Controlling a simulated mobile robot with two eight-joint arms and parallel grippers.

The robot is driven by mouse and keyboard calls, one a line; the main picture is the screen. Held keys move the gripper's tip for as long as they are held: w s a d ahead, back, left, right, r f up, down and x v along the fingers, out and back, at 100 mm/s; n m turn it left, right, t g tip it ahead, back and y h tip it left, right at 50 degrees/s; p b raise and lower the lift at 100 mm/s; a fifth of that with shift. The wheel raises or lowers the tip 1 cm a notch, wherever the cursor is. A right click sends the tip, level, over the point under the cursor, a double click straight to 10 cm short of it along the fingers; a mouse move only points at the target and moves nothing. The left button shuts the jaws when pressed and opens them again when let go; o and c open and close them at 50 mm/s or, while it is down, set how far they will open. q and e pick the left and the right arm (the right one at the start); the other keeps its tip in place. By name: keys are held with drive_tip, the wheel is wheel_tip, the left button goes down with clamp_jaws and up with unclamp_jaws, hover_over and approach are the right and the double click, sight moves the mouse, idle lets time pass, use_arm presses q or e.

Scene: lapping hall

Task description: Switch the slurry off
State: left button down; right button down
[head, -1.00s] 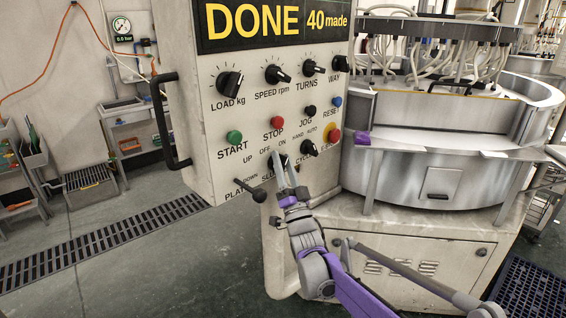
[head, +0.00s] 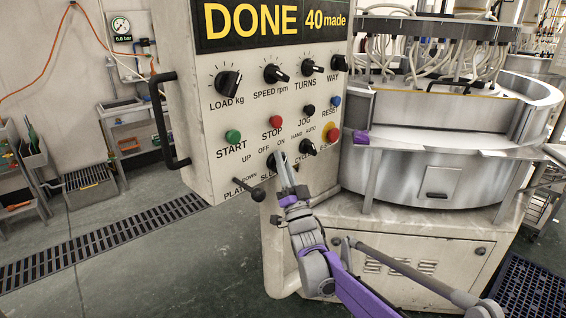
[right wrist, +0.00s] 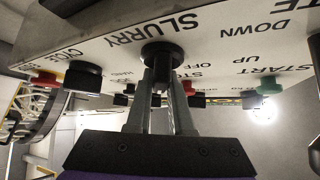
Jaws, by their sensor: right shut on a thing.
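The slurry knob (head: 271,162) is a black rotary knob low on the pale control panel (head: 215,177), partly hidden by my gripper in the head view. In the right wrist view the slurry knob (right wrist: 162,56) sits beside the SLURRY label. My right gripper (head: 281,160) reaches up to it from below. Its two grey fingers, seen closely in the right wrist view (right wrist: 161,72), are shut on the knob. OFF and ON are printed above the knob, but its exact pointer position is hidden. My left gripper is not in view.
Close by are the cycle knob (head: 307,147), the red emergency button (head: 332,135), the platen lever (head: 246,187), and the green START (head: 233,136) and red STOP (head: 276,122) buttons. A black handle (head: 163,120) sticks out at the panel's left edge.

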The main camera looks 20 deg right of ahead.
drive_tip(key=shift+a+f+n+y, duration=0.1)
drive_tip(key=shift+f+n+y, duration=0.05)
drive_tip(key=shift+n+y, duration=0.35)
drive_tip(key=n+y, duration=0.5)
drive_tip(key=n, duration=0.1)
drive_tip(key=n+g+y, duration=0.1)
drive_tip(key=n+y, duration=0.2)
drive_tip(key=n+g+y, duration=0.1)
drive_tip(key=n+y, duration=0.2)
drive_tip(key=shift+a+y+p, duration=0.15)
drive_tip(key=shift+y+p, duration=0.15)
drive_tip(key=n+g+y, duration=0.1)
drive_tip(key=n+y, duration=0.1)
drive_tip(key=n, duration=0.1)
drive_tip(key=n+g+y, duration=0.2)
drive_tip(key=n, duration=0.1)
drive_tip(key=shift+p, duration=0.4)
drive_tip(key=shift+s+a+n+g+y+p, duration=0.1)
drive_tip(key=shift+n+g+y+p, duration=0.2)
drive_tip(key=shift+n+g+y, duration=0.9)
drive_tip(key=shift+a+n+g+y+p, duration=0.1)
drive_tip(key=shift+n+g+y+p, duration=0.35)
drive_tip(key=shift+n+g, duration=1.2)
drive_tip(key=shift+n, duration=0.65)
